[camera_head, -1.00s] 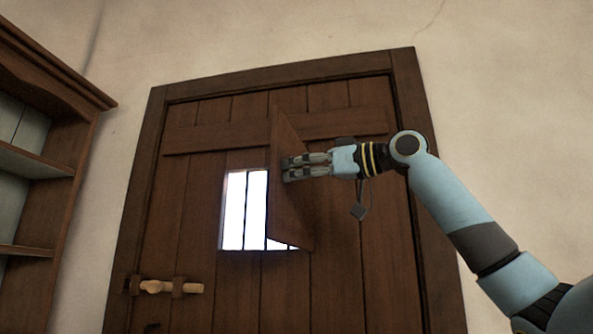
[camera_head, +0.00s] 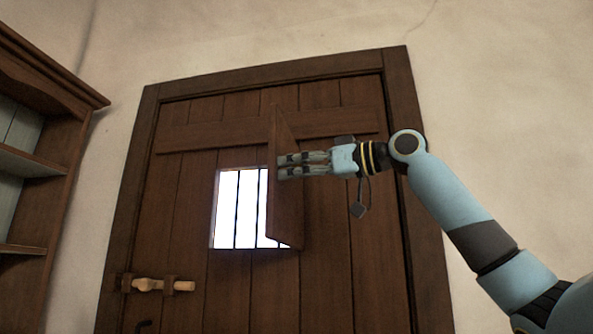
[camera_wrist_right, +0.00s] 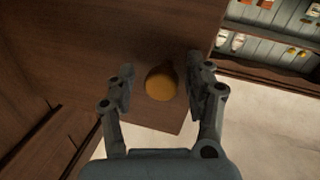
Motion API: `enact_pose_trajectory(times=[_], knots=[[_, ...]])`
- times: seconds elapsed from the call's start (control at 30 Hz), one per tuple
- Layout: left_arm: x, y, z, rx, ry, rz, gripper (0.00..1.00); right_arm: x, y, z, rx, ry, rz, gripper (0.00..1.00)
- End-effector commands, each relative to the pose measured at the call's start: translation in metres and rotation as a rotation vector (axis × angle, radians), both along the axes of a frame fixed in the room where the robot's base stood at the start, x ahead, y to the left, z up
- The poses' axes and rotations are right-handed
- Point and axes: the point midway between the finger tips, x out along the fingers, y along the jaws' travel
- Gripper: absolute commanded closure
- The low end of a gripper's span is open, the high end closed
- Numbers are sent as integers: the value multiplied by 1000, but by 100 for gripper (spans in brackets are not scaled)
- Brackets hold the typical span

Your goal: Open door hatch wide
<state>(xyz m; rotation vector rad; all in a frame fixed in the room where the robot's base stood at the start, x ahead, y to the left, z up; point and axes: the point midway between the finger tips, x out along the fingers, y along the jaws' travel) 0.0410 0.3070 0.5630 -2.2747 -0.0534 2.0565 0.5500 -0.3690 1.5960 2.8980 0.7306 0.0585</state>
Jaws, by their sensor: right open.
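The hatch (camera_head: 287,205) is a dark wooden panel in the upper middle of the door (camera_head: 180,220). It stands swung out, seen at a steep angle, and covers the right part of the barred bright opening (camera_head: 238,208). My right gripper (camera_head: 283,166) is at the hatch's face, fingers pointing left. In the right wrist view, its open fingers (camera_wrist_right: 160,72) stand either side of a round yellow-brown knob (camera_wrist_right: 161,83) on the hatch panel (camera_wrist_right: 110,35). I cannot tell whether a finger touches the knob. The knob is hidden in the head view. My left gripper is out of view.
A wooden latch (camera_head: 160,285) lies across the door's left side, below the opening. A wooden shelf unit (camera_head: 50,180) stands at the left. The plaster wall (camera_head: 480,120) to the right of the door is bare.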

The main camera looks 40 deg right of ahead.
Motion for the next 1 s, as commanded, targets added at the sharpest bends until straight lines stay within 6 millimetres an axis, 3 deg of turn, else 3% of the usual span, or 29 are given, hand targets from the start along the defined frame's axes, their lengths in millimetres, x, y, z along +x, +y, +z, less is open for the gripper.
enact_pose_trajectory(times=[0.3,0.7,1.0], knots=[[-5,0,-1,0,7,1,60,0,1,5,3,-2,3,47],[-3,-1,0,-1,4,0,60,0,1,76,4,-5,4,47],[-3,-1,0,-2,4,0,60,0,0,99,0,1,1,47]])
